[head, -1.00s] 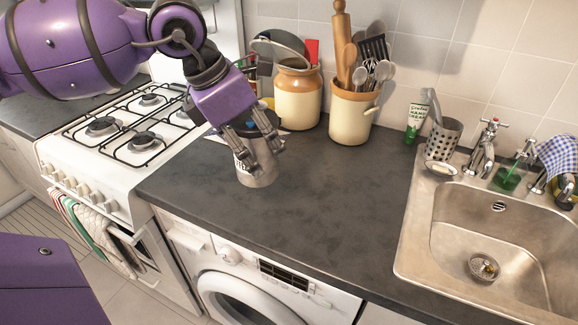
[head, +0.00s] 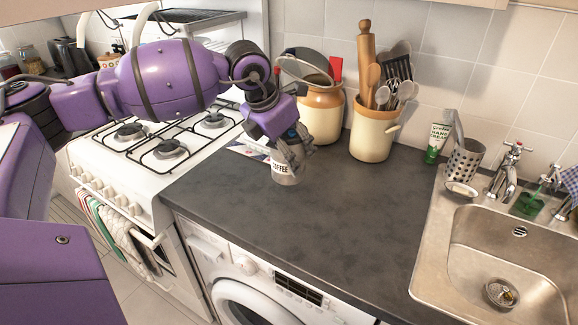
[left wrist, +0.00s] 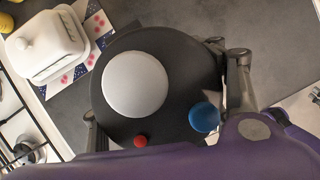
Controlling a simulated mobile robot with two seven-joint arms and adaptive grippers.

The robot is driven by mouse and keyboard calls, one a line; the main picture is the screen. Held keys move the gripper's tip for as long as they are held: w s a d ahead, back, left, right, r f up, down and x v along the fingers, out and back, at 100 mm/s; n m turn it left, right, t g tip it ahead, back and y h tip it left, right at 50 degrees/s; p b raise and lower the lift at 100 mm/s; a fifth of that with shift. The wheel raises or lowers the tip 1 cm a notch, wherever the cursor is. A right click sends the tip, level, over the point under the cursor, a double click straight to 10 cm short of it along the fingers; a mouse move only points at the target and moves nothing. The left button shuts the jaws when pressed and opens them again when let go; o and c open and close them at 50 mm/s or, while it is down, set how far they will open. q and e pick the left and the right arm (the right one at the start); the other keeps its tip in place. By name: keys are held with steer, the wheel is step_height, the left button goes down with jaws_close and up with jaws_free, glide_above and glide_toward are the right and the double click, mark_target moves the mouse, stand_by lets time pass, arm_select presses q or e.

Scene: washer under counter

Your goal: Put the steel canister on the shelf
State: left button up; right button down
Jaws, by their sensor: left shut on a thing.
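The steel canister (head: 284,174) has a COFFEE label and is upright in the head view. My left gripper (head: 290,152) is shut around it from above, with fingers on its sides. In the left wrist view the canister's round dark lid (left wrist: 190,70) with a pale disc fills the middle, between the finger parts. Whether its base touches the counter is hard to tell. A pale edge (head: 450,3) runs along the top of the head view; I cannot tell whether it is the shelf. My right gripper is not in view.
A stoneware jar (head: 320,112) and a utensil pot (head: 371,135) stand behind the canister. A white butter dish (left wrist: 47,45) sits beside it. The hob (head: 165,150) is left and the sink (head: 470,235) right. The counter's middle (head: 330,215) is clear.

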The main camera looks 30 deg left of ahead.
arm_select(q)
steer(key=w+f, duration=0.1)
steer(key=w+a+f, duration=0.1)
steer(key=f, duration=0.1)
steer(key=shift+w+a+f, duration=0.15)
steer(key=shift+w+f, duration=0.15)
steer(key=shift+w, duration=0.1)
steer(key=f, duration=0.3)
steer(key=shift+w+a+f+p, duration=0.15)
steer(key=shift+w+f+p, duration=0.1)
steer(key=shift+p, duration=0.15)
steer(key=shift+f, duration=0.15)
steer(key=shift+f, duration=0.1)
steer(key=o, duration=2)
steer(key=shift+s+f, duration=0.15)
